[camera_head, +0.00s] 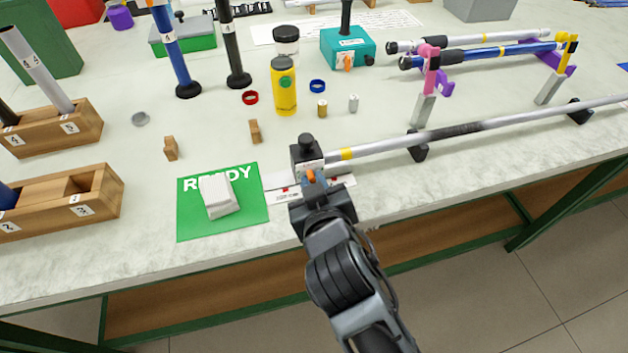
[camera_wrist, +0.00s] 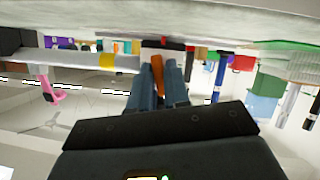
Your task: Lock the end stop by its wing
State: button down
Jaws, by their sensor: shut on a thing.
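The end stop (camera_head: 306,153) is a dark block with a silver part, at the left end of a long grey rod (camera_head: 391,146). Its orange wing (camera_head: 311,176) faces the table's front edge. My gripper (camera_head: 313,184) is at the wing from the front. In the wrist view, the orange wing (camera_wrist: 158,76) lies between the two blue-grey fingers of my gripper (camera_wrist: 161,70), which is shut on it. The fingertips partly hide the wing, and its exact angle is hard to tell.
The rod rests on black supports along the front edge. A green READY card (camera_head: 254,209) with a white ribbed block (camera_head: 218,196) lies left of the end stop. A yellow bottle (camera_head: 284,90) and a teal box (camera_head: 347,52) stand behind. Wooden racks (camera_head: 108,196) are at left.

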jog(key=shift+d+m+g+y+p, duration=0.1)
jog(key=shift+m+g+y+p, duration=0.25)
jog(key=shift+m+y, duration=0.45)
jog(key=shift+m, duration=0.3)
jog(key=c, duration=1.2)
grip_release()
jog(key=shift+v, duration=3.95)
jog(key=shift+f, duration=0.1)
